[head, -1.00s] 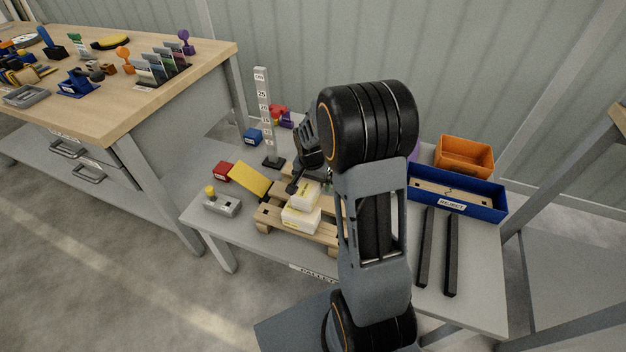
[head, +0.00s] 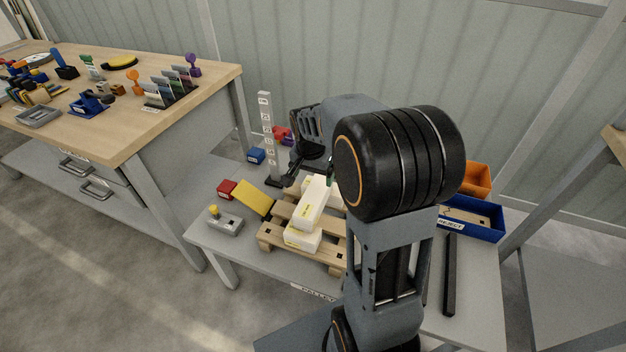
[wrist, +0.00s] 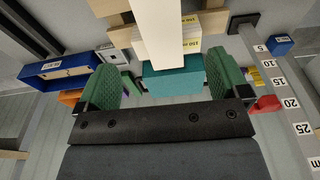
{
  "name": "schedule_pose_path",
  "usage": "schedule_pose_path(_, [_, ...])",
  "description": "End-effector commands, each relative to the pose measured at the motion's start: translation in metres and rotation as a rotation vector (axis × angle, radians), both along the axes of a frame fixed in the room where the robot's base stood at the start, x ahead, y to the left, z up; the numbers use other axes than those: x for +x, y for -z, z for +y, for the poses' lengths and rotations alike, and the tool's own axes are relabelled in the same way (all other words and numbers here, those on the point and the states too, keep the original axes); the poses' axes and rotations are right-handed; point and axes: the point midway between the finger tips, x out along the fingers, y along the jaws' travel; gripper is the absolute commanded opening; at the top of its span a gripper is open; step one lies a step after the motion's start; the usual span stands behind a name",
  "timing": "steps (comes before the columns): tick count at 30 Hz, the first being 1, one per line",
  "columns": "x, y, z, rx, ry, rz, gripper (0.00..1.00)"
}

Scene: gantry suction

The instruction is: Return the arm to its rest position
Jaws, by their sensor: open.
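My gripper (head: 311,174) is open above the back of the wooden pallet (head: 272,241). In the wrist view its green pads (wrist: 162,82) stand wide apart. A long cream box (wrist: 158,28) reaches into the gap between them in that picture, and no pad visibly touches it. In the head view this white box (head: 314,203) looks tilted and overlaps a lower white box (head: 303,238) on the pallet; its exact support is hidden. My arm crosses the right of the head view and hides part of the pallet.
A measuring post (head: 267,135) stands close behind and left of my gripper. Blue (head: 256,156), red (head: 227,189) and yellow (head: 254,198) pieces and a grey button box (head: 225,221) lie left of the pallet. A blue reject tray (head: 484,227) and orange bin (head: 477,179) are at the right.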

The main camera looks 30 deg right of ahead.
Motion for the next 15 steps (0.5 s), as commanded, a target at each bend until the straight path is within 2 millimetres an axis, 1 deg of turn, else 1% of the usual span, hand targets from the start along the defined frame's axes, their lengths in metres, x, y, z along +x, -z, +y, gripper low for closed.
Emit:
schedule_pose_path(1, [-0.0002,-0.0039,0.0003,0.000,0.000,-0.001,0.93])
schedule_pose_path(4, [-0.0007,-0.0065,0.0007,0.000,0.000,0.000,0.93])
schedule_pose_path(15, [-0.0008,-0.0067,0.0007,0.001,0.000,0.001,0.93])
